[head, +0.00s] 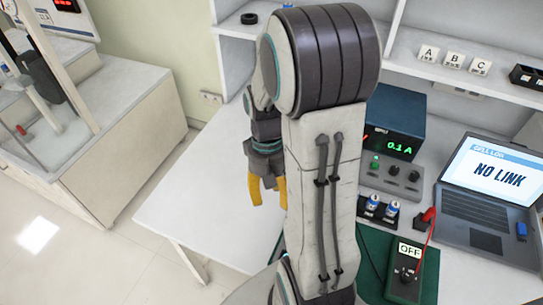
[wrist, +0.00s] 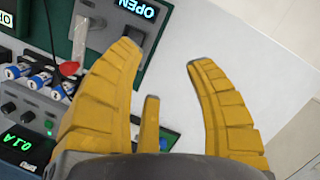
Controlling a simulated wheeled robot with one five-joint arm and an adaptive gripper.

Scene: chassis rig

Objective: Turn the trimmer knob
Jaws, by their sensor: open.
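My gripper (head: 268,190) hangs at the left of the upright arm in the head view, its yellow fingers apart and empty above the white bench. In the wrist view, the open gripper (wrist: 168,55) points toward a grey device with an "OPEN" label (wrist: 138,8) at the top. No knob is marked as the trimmer. Small black knobs sit on a grey panel (head: 393,178) by the power supply; they also show at the left of the wrist view (wrist: 8,108). My arm hides the bench behind it.
A blue power supply (head: 395,115) reads 0.1 A. A meter reading "OFF" (head: 408,265) lies on a green mat (head: 372,250). A laptop (head: 495,180) reads "NO LINK". The left bench top (head: 190,205) is bare.

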